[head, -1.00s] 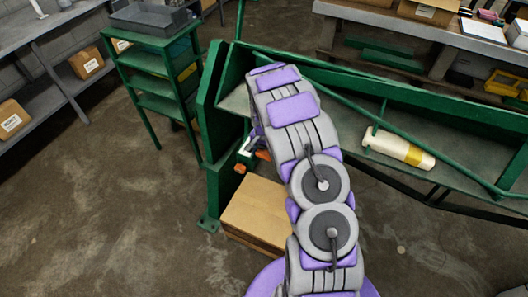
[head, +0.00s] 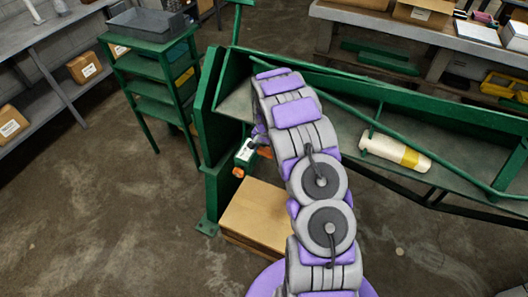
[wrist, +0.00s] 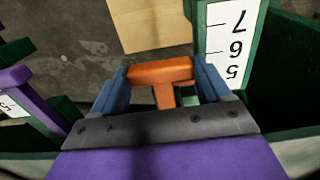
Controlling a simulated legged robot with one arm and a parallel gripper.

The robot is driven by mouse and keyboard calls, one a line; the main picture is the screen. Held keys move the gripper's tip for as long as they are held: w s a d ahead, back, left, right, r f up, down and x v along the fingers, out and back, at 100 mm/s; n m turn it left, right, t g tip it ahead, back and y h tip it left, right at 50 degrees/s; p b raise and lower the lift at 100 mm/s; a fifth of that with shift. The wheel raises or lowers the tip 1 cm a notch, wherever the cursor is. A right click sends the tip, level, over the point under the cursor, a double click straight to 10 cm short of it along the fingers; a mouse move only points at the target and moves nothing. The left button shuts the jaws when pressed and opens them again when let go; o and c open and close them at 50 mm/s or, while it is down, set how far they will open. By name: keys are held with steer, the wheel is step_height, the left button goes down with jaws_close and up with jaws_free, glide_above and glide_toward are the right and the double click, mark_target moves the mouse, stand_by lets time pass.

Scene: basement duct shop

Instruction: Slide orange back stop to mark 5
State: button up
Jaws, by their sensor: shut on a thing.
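The orange back stop (wrist: 160,72) is a T-shaped piece in the wrist view, between the two blue-grey fingers of my gripper (wrist: 162,78), which is shut on it. A white scale (wrist: 228,40) with black numbers 7, 6 and 5 lies just right of it on a green rail. The stop shows beside the stretch near 6 and 5, but I cannot tell its exact reading. In the head view my arm hides most of the gripper. Small orange parts (head: 265,152) and a white label show by the green machine's left end.
The green machine (head: 208,125) runs to the right, with a cream roll (head: 395,152) on its tray. A cardboard box (head: 255,212) stands on the floor below its left end. A green shelf stand (head: 150,90) is at the left. Floor is open at the lower left.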

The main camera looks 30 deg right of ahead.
steer(key=shift+w+r, duration=0.15)
steer(key=shift+w, duration=0.05)
steer(key=o, duration=1.1)
steer(key=shift+c, duration=0.2)
steer(key=o, duration=0.4)
steer(key=shift+d, duration=0.25)
steer(key=shift+a+r, duration=0.1)
steer(key=shift+r, duration=0.25)
step_height(320, 180, up, 16)
steer(key=p, duration=0.2)
steer(key=shift+r, duration=0.15)
